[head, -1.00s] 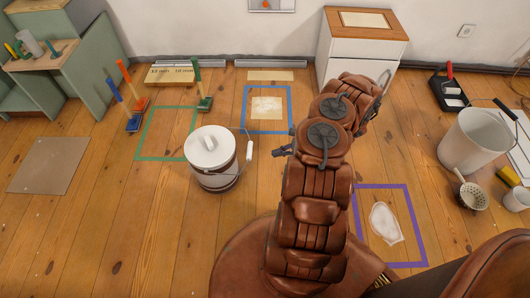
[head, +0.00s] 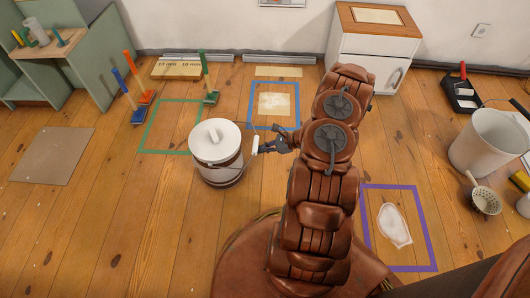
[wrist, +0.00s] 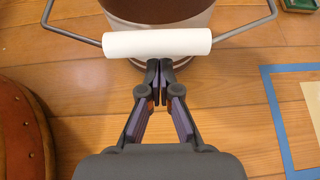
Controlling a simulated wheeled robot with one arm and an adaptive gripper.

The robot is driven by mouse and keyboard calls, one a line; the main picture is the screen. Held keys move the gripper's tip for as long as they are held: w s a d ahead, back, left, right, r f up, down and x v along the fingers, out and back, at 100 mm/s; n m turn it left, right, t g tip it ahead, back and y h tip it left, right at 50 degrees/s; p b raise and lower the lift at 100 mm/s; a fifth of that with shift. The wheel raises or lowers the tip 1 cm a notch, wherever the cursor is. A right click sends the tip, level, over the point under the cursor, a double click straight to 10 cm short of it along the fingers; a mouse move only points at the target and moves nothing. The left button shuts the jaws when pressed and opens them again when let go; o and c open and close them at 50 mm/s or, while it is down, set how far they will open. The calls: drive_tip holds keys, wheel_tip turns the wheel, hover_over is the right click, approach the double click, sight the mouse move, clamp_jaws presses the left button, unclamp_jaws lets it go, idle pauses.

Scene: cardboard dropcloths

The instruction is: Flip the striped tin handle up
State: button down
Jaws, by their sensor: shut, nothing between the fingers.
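The striped tin (head: 222,172) has brown and white bands and a white lid, and stands upright on the wooden floor. Its wire handle has a white grip (head: 255,145), which hangs out on the tin's right side. My gripper (head: 264,147) is at that side, close to the grip. In the wrist view the grip (wrist: 157,43) lies crosswise just beyond the shut, empty fingertips (wrist: 160,65). The tin's lower side (wrist: 180,20) is behind it. I cannot tell whether the fingertips touch the grip.
A green taped square (head: 160,152) lies left of the tin, a blue one (head: 252,105) behind it, and a purple one (head: 428,240) at right. Brushes with blue, orange and green handles stand behind the tin. A white bucket (head: 488,145) stands at far right.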

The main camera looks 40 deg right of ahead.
drive_tip(key=shift+r, duration=0.45)
